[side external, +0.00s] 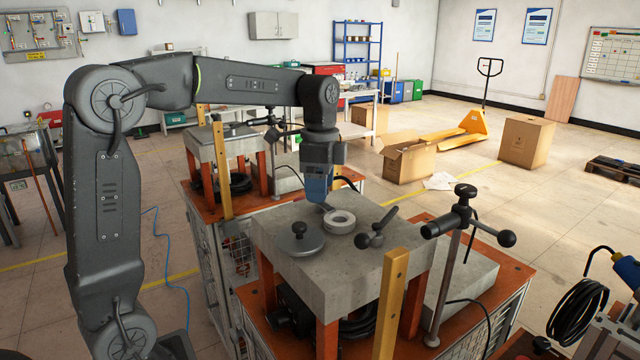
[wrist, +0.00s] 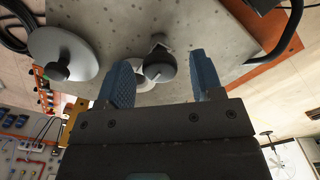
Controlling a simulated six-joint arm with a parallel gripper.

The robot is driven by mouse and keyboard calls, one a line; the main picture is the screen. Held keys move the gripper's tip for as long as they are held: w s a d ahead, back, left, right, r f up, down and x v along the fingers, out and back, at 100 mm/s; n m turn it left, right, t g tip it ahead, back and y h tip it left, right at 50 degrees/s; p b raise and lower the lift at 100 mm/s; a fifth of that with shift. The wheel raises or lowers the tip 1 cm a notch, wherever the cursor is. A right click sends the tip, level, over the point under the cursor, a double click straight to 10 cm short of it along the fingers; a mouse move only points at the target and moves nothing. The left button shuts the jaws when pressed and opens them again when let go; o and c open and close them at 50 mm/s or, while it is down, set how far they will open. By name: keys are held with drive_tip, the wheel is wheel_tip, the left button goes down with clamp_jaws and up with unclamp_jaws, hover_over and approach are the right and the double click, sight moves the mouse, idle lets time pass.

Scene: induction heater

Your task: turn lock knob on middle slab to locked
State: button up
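The middle slab (side external: 345,275) is a thick grey stone block on orange legs. A dark lock knob (side external: 375,238) with a lever handle sits on its top, right of a pale ring (side external: 340,221). In the wrist view, a dark rounded knob (wrist: 160,66) with a light mark shows between my fingers, partly covering the ring. My gripper (side external: 319,196) points down over the slab near the ring. In the wrist view, its blue fingers (wrist: 160,60) are apart with nothing clamped between them. I cannot tell the height gap to the knob.
A round grey lid (side external: 299,241) with a black knob lies left of the ring; it also shows in the wrist view (wrist: 75,45). A post with a black clamp and ball handles (side external: 462,215) stands right of the slab. A brass upright bar (side external: 391,300) stands in front.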

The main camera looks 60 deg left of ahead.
wheel_tip(320, 180, up, 14)
idle(0.7)
drive_tip(key=shift+f, duration=0.1)
idle(0.3)
drive_tip(key=s+d+f+n+t, duration=0.2)
drive_tip(key=s+d+f+n, duration=0.2)
drive_tip(key=s+f, duration=0.5)
drive_tip(key=s+d+f+n+t, duration=0.3)
drive_tip(key=s+d+f+n, duration=0.2)
drive_tip(key=s+f, duration=0.3)
drive_tip(key=shift+s+d+f+t, duration=0.3)
drive_tip(key=shift+s+d+f, duration=0.05)
drive_tip(key=shift+s+d, duration=0.2)
